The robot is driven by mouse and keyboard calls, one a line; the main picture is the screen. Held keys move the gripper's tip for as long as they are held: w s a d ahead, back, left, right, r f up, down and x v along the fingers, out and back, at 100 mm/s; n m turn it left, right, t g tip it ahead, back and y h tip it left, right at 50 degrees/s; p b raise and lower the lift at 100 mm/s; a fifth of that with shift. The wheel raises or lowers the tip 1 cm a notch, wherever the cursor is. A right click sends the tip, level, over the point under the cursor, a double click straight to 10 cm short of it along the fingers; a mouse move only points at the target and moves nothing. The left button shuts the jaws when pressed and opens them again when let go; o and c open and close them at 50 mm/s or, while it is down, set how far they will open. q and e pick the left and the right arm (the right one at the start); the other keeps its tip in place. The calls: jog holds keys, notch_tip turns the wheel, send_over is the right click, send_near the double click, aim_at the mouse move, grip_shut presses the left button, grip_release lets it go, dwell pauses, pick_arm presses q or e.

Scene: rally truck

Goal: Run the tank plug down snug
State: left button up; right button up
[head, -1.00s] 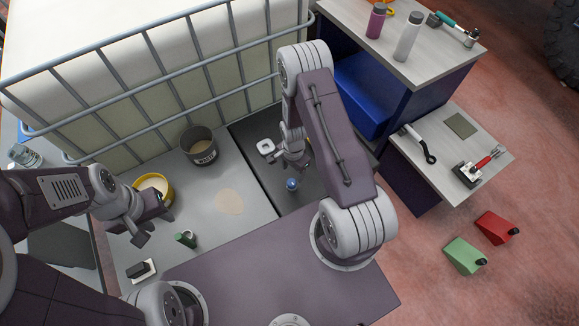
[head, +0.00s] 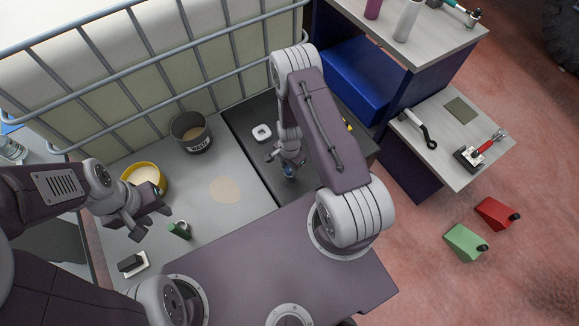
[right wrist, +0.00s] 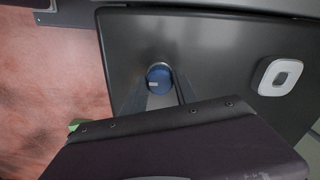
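The tank plug, a round blue cap (head: 289,171), stands on the dark panel at the right of the work surface. The right wrist view shows it from above (right wrist: 159,78). My right gripper (head: 287,160) is over the plug with its fingers spread. In the right wrist view a finger lies on each side of the cap; I cannot tell whether they touch it. My left gripper (head: 153,218) is open and empty above the grey surface, near a small green-capped item (head: 180,230).
A white square ring (head: 261,133) lies behind my right gripper. A grey pot (head: 191,133) and a yellow bowl (head: 146,178) stand left of it. A caged tank (head: 130,70) walls the back. A black block (head: 131,263) lies at the front left.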

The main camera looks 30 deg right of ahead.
grip_shut()
jog(key=m, duration=0.4)
jog(key=shift+m, duration=0.3)
jog(key=m, duration=0.7)
jog(key=shift+m, duration=0.3)
jog(key=o, duration=0.5)
grip_release()
